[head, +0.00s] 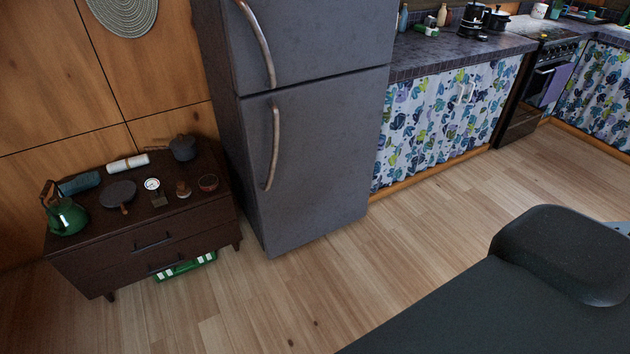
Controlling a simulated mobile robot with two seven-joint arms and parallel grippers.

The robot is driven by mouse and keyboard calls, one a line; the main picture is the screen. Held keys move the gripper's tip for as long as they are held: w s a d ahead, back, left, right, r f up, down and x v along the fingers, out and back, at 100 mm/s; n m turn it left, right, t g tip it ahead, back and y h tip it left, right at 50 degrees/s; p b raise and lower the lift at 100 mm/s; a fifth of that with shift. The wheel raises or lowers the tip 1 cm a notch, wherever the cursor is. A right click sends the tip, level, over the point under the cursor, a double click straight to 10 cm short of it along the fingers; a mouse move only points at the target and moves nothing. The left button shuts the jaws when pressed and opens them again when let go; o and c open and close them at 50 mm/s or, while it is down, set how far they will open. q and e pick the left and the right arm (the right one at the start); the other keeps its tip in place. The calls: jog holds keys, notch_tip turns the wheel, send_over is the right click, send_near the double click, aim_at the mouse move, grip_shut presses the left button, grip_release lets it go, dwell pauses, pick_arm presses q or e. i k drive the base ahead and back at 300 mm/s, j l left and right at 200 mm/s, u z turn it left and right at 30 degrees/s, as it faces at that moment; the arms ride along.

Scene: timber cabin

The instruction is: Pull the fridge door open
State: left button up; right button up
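The grey fridge (325,165) stands upright in the middle of the head view, against the timber wall. It has a smaller upper door (320,40) and a larger lower door (325,150), and both look shut. A curved upper handle (262,45) and a curved lower handle (274,148) run along the left side of the doors. Neither of my grippers shows in this view, and nothing touches the handles.
A dark wooden cabinet (150,255) with a green kettle (67,214) and pans stands left of the fridge. A counter with a floral curtain (445,115) and a stove (540,90) are to the right. The wooden floor (300,290) before the fridge is clear.

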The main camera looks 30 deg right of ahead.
aim_at(311, 147)
jog(key=i+l, duration=0.15)
jog(key=l, duration=0.25)
jog(key=i+l, duration=0.15)
jog(key=l, duration=0.25)
jog(key=i+l, duration=0.15)
jog(key=l, duration=0.25)
jog(key=i+l, duration=0.15)
jog(key=l, duration=0.25)
jog(key=i+l, duration=0.2)
jog(key=l, duration=0.2)
jog(key=i+l, duration=0.15)
jog(key=l, duration=0.25)
jog(key=i+l, duration=0.15)
jog(key=l, duration=0.25)
jog(key=u, duration=0.05)
